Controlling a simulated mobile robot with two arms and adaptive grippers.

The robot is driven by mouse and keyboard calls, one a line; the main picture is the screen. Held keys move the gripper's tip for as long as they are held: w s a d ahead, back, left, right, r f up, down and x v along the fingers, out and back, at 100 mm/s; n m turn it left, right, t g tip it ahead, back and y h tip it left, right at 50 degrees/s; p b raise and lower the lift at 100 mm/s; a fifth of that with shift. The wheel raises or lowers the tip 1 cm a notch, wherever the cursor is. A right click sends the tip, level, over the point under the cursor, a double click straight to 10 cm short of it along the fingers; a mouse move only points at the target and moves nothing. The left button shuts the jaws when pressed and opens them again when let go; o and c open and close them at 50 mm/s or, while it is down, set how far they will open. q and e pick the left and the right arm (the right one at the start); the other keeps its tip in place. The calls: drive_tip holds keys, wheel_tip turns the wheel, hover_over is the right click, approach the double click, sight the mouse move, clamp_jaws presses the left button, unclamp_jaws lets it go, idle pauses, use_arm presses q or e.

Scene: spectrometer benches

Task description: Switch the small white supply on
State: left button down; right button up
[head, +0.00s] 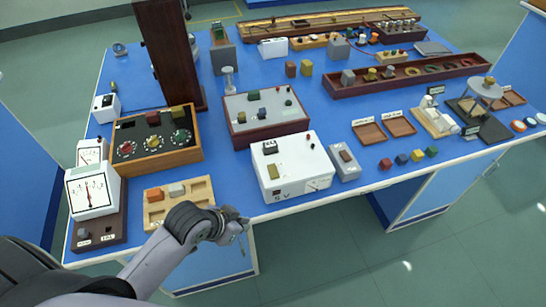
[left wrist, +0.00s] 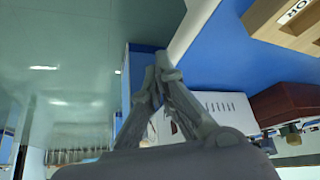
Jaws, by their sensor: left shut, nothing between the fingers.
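A white supply box marked "5 V" (head: 285,182) stands at the front edge of the blue bench, with a dark knob, a yellowish switch, small terminals and a meter on it. Whether the switch is on cannot be read. A white side with vent slots, apparently this supply's, shows in the left wrist view (left wrist: 228,104). My left gripper (head: 243,222) is shut and empty, just off the front edge of the bench, left of and in front of the supply, apart from it. Its fingertips meet in the left wrist view (left wrist: 161,62). My right gripper is not in view.
A wooden tray with blocks (head: 150,221) lies left of my gripper. A small grey box (head: 344,163) stands against the supply's right side. A grey-topped box (head: 240,132) is behind it. Blue bench surface between tray and supply is free.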

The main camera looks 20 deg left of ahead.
use_arm(q)
drive_tip(key=w+a+r+m+h, duration=0.1)
drive_tip(key=w+r+m+h, duration=0.3)
drive_tip(key=r, duration=0.6)
drive_tip(key=w+a+r+m, duration=0.1)
drive_tip(key=w+r+m, duration=0.2)
drive_tip(key=w+r, duration=0.5)
drive_tip(key=p, duration=0.2)
hover_over(270, 171)
drive_tip(key=shift+t, duration=0.4)
drive_tip(key=f, duration=0.4)
drive_tip(key=shift+s+d+f, duration=0.15)
drive_tip(key=shift+d+f, duration=0.05)
drive_tip(key=shift+d, duration=0.1)
drive_tip(key=f, duration=0.2)
drive_tip(key=shift+a+f, duration=0.2)
drive_tip(key=shift+f, duration=0.15)
drive_tip(key=shift+a+f, duration=0.15)
drive_tip(key=shift+f, duration=0.5)
drive_tip(key=shift+w, duration=0.2)
drive_tip(key=shift+f, duration=0.1)
